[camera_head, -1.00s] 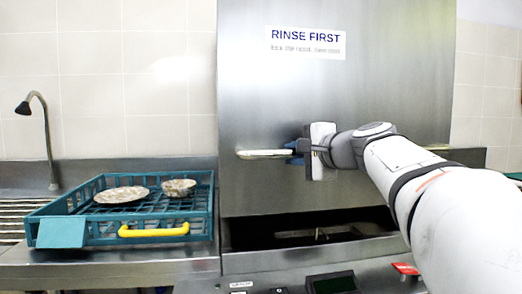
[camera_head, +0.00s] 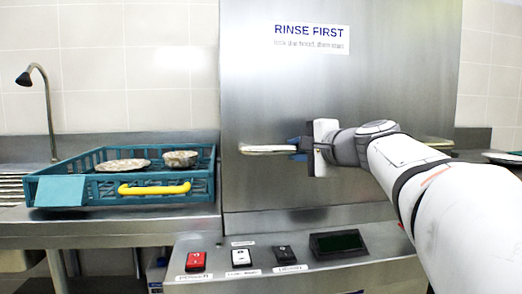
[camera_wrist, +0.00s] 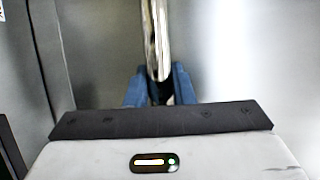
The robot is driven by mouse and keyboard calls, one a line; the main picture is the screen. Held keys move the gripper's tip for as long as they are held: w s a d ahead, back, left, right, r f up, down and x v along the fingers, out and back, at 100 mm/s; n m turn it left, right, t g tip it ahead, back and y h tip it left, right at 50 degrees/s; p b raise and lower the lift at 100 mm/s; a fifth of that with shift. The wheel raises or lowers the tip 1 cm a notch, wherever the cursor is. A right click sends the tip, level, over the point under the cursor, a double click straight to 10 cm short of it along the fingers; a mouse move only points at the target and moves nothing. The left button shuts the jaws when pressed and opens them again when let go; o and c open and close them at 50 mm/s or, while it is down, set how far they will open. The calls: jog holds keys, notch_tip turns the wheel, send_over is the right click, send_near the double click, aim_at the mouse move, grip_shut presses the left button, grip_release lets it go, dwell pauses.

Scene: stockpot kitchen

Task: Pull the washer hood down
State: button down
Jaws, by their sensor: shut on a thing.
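The washer hood (camera_head: 390,80) is a large stainless steel box with a "RINSE FIRST" label. Its lower edge is down close to the counter, and no dark opening shows under it. A bar handle (camera_head: 264,150) runs across the hood's front. My gripper (camera_head: 297,150) is shut on this handle, left of the hood's middle. In the wrist view the handle (camera_wrist: 158,40) runs between the blue fingertips (camera_wrist: 160,88). My arm hides the middle of the handle and part of the hood's lower right.
A teal rack (camera_head: 105,190) with a yellow handle stands on the left counter, holding a plate (camera_head: 122,165) and a bowl (camera_head: 180,158). A control panel with a red switch (camera_head: 196,261), other switches and a dark display (camera_head: 338,243) juts out below the hood. A faucet (camera_head: 48,110) stands far left.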

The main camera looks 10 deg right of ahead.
jog(key=c, duration=1.3)
grip_release()
jog(key=shift+f, duration=0.35)
jog(key=shift+o, duration=0.2)
jog(key=shift+r, duration=0.1)
jog(key=shift+s+d+r, duration=0.1)
jog(key=shift+s+d, duration=0.05)
jog(key=shift+s, duration=0.2)
jog(key=p+v, duration=0.2)
jog(key=v, duration=0.5)
